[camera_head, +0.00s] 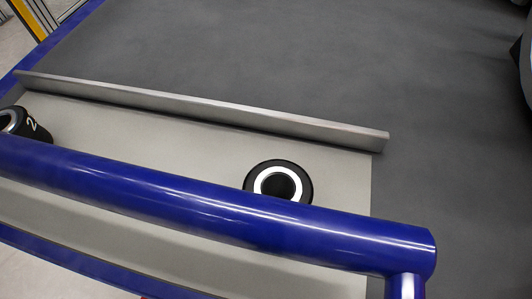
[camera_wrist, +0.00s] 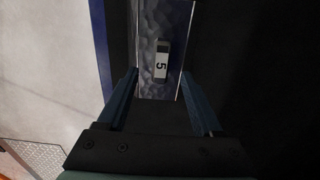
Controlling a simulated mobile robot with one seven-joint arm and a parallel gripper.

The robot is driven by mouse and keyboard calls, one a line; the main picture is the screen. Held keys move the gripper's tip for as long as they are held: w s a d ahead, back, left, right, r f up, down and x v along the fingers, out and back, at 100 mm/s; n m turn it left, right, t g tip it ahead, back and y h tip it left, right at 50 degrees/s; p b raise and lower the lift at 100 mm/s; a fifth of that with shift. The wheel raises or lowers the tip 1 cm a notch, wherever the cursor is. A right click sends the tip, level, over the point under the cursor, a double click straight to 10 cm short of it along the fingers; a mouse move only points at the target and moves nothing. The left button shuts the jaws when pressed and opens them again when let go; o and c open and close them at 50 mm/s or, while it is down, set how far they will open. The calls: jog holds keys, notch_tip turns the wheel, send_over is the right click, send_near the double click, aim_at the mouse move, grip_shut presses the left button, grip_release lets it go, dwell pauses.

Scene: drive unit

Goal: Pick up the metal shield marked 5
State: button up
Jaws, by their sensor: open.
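The metal shield marked 5 (camera_wrist: 155,82) shows in the wrist view as a grey, mottled metal strip with a white label bearing a black 5. It lies straight ahead of my gripper (camera_wrist: 160,82), whose two fingers are spread, one on each side of the shield's lower end in the picture. I cannot tell whether either finger touches it. Its upper end runs out of the picture. The head view shows neither the shield nor my gripper.
In the head view, a blue rail (camera_head: 220,215) crosses above a grey shelf (camera_head: 335,180). A black ring-shaped part (camera_head: 301,177) and a black cylinder marked 2 (camera_head: 37,127) are on the shelf. A metal ledge (camera_head: 200,107) borders it. The dark grey surface (camera_head: 280,55) beyond is mostly clear.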

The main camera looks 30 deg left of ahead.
notch_tip(320, 180, down, 5)
jog(key=b, duration=0.3)
jog(key=shift+b, duration=0.3)
jog(key=shift+w, duration=0.1)
grip_shut()
dwell(1.0)
